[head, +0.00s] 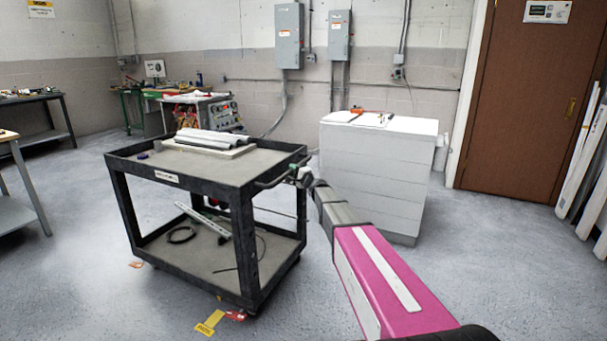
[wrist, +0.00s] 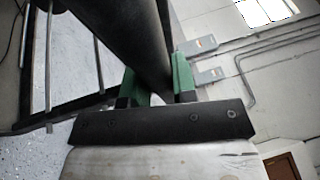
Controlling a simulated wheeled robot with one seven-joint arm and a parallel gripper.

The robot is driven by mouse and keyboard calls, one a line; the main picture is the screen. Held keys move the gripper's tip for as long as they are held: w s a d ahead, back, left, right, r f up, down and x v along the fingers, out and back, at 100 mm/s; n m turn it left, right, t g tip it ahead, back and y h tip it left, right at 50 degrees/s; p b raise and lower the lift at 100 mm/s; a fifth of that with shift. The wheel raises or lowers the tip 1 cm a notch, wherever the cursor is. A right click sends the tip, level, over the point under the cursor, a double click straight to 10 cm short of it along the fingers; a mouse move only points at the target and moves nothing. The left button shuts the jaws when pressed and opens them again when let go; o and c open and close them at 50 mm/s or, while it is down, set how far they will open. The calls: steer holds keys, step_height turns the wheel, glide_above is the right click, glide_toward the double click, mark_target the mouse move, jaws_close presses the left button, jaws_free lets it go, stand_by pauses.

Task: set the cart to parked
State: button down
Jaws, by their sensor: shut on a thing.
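The cart (head: 205,165) is black with two shelves and stands left of centre in the head view. Its push handle (head: 268,184) sticks out at the right end. My gripper (head: 299,175) is at that handle. In the wrist view, the green fingers of my gripper (wrist: 160,84) lie on both sides of a thick dark bar, the handle (wrist: 125,40), and are shut on it. White rolls on a board (head: 208,142) lie on the top shelf; a light rail and dark cable (head: 184,235) lie on the lower one. The wheels are mostly hidden.
A white cabinet (head: 372,175) stands close behind my arm, right of the cart. A yellow tag (head: 210,323) and red pieces are on the floor by the cart's base. Benches stand at the left. The floor (head: 75,280) left of the cart is clear.

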steer(key=shift+w+a, duration=0.45)
steer(key=shift+a, duration=0.25)
steer(key=c, duration=0.9)
jaws_free()
steer(key=shift+s, duration=0.1)
steer(key=v, duration=1)
steer(key=shift+s+d+f, duration=0.2)
